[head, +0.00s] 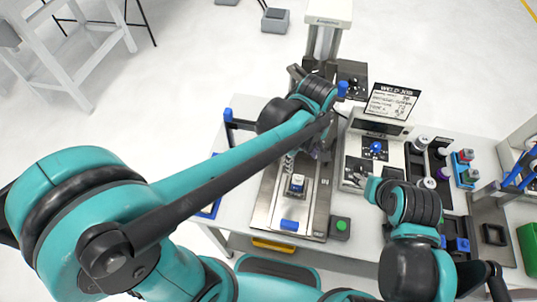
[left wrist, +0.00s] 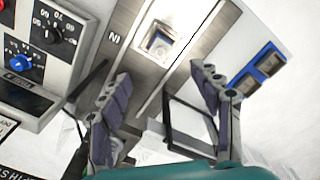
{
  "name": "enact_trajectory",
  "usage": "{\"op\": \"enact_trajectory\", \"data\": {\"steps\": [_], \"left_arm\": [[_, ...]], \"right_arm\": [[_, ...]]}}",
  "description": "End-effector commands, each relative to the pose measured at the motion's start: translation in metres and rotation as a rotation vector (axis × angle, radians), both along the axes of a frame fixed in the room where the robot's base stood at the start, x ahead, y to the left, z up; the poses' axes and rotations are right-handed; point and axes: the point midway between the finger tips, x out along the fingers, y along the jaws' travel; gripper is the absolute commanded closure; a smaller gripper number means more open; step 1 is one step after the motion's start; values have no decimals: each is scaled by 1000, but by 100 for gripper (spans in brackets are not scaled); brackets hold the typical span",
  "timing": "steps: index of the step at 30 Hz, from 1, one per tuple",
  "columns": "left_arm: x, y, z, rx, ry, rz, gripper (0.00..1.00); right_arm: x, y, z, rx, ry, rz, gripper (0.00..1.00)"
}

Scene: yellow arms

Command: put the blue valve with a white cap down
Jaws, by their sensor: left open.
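The blue valve with a white cap (head: 297,183) stands in a small square seat on the metal plate of a fixture (head: 264,205). In the left wrist view the valve (left wrist: 160,44) is beyond the fingertips, white on top with some blue below. My left gripper (left wrist: 165,92) is open, with its two fingers well apart and nothing between them. In the head view my left gripper (head: 315,150) is mostly hidden by its own teal arm, just behind the valve and apart from it. My right arm is at the right; its gripper does not show.
Right of the plate are a control box (head: 376,160) with a blue knob, a WELD JIG sign (head: 392,102) and a green button (head: 340,226). Several capped parts stand in holders farther right.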

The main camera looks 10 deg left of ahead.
Motion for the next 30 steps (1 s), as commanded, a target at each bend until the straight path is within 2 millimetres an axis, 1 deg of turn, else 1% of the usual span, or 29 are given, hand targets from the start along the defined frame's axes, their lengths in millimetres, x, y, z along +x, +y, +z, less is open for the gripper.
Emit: {"op": "enact_trajectory", "data": {"steps": [2,5,8,9,12,15,18,21,23,30], "left_arm": [[-1,6,2,-5,-12,-13,37],[-3,26,10,-23,-64,-77,37],[-10,58,22,-35,-160,-194,37],[-13,73,26,-32,-209,-250,37],[-24,108,33,1,-333,-396,37],[-35,137,36,67,-439,-529,37],[-44,158,36,141,-516,-634,37],[-49,171,36,202,-562,-706,37],[-51,175,36,226,-577,-733,37],[-52,178,36,247,-589,-759,37]], "right_arm": [[0,0,0,0,0,0,54],[0,0,0,0,0,0,54],[0,0,0,0,0,0,54],[0,0,0,0,0,0,54],[0,0,0,0,0,0,54],[0,0,0,0,0,0,54],[0,0,0,0,0,0,54],[0,0,0,0,0,0,54],[0,0,0,0,0,0,54],[0,0,0,0,0,0,54]]}}
